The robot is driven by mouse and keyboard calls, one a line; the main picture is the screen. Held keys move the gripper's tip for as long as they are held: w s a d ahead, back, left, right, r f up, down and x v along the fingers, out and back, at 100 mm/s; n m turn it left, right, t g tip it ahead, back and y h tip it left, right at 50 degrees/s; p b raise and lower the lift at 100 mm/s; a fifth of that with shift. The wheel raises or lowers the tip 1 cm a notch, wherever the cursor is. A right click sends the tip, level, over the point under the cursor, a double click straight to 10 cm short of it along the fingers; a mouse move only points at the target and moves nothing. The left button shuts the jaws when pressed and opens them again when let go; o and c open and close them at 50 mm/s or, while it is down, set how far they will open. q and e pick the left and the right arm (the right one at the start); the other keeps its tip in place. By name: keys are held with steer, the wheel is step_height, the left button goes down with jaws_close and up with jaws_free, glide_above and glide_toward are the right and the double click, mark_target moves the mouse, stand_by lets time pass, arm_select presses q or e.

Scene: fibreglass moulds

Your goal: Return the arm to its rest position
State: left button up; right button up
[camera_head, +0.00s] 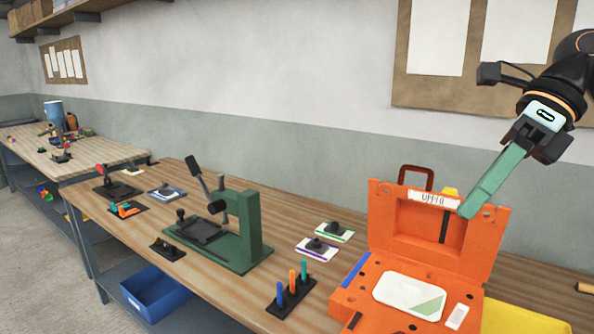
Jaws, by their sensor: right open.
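My right gripper (478,200) comes in from the upper right on its black arm. Its long green finger points down and left, in front of the raised lid of an orange case (382,228). The fingers overlap from this side, so the gap between them is hidden. It is open, and I see nothing held in it. I cannot tell whether the fingertip touches the lid or only overlaps it in the picture. My left gripper is not in view.
A wooden bench (235,293) carries a green lever press (246,233), a black rack (290,297) with coloured handles, and several small cards. A blue bin (157,290) sits below. A yellow case (515,318) is at the lower right. Wall boards hang behind the arm.

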steer(key=w+a+f+m+t+y, duration=0.3)
steer(key=a+f+m+y, duration=0.55)
steer(key=a, duration=0.25)
steer(key=w+a+f+m+t+y, duration=0.3)
steer(key=a+f+m+y, duration=0.4)
steer(key=a+f, duration=0.3)
steer(key=s+d+f+m+t+h, duration=0.1)
steer(key=d+f+m+t+h, duration=0.3)
steer(key=f+m, duration=0.3)
steer(key=d+f+m+t+h, duration=0.1)
steer(key=f+m+t+h, duration=0.3)
steer(key=f+m+h, duration=0.3)
steer(key=s+d+f+m+t+h, duration=0.1)
steer(key=d+f+m+t+h, duration=0.25)
steer(key=f+m, duration=0.4)
steer(key=s+d+f+m+g+h, duration=0.3)
steer(key=s+f+m, duration=0.1)
steer(key=s+f, duration=0.5)
steer(key=s+d+f+m+g+h, duration=0.3)
steer(key=s+d+f+m+g, duration=0.1)
steer(key=s+f, duration=0.5)
steer(key=shift+s+d+f, duration=0.25)
